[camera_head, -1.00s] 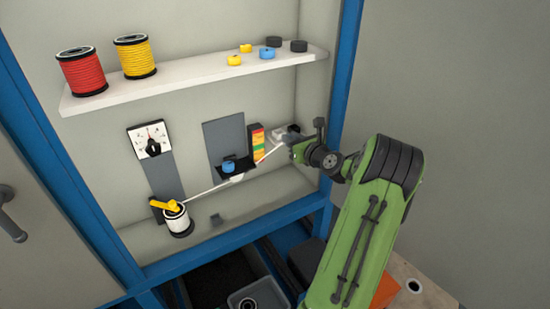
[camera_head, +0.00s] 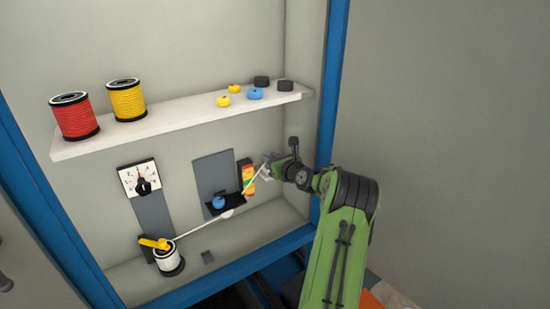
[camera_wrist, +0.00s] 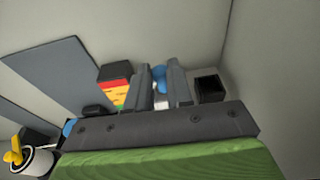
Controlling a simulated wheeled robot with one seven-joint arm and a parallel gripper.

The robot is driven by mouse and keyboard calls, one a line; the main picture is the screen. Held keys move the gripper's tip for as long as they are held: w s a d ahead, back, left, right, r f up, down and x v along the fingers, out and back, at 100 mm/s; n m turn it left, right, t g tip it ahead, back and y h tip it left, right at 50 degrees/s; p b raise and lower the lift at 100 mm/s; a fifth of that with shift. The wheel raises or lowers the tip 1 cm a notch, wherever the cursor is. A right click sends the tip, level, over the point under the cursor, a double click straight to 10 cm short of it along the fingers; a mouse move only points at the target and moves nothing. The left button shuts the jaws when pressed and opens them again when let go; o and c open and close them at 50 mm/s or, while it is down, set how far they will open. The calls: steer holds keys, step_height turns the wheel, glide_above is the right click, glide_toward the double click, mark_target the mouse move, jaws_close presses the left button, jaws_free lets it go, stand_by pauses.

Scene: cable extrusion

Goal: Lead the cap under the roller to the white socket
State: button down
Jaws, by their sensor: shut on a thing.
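My gripper (camera_head: 267,165) is at the right of the alcove, beside the striped block. Its fingers (camera_wrist: 160,88) are shut on the cap at the cable's end; a blue piece (camera_wrist: 159,77) and a bit of white show between them. The white cable (camera_head: 205,230) runs from the white spool (camera_head: 170,264), with its yellow handle (camera_head: 154,243), to the small white roller (camera_head: 227,213) and bends upward there to my gripper. I cannot make out the white socket clearly; my fingers may hide it.
A red, orange, yellow and green block (camera_head: 246,178) stands close left of my gripper. A blue piece (camera_head: 219,202) sits on a dark bracket. A dark open box (camera_wrist: 208,88) is right of my fingers. The shelf (camera_head: 170,122) above holds spools and small caps.

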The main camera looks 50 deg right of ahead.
steer(key=shift+f, duration=0.95)
steer(key=c, duration=0.9)
jaws_free()
steer(key=v, duration=1.6)
steer(key=shift+f, duration=0.1)
steer(key=shift+o, duration=0.2)
steer(key=o, duration=0.9)
steer(key=shift+c, duration=0.2)
steer(key=shift+p, duration=0.3)
steer(key=shift+p+v, duration=0.65)
steer(key=shift+v, duration=1.1)
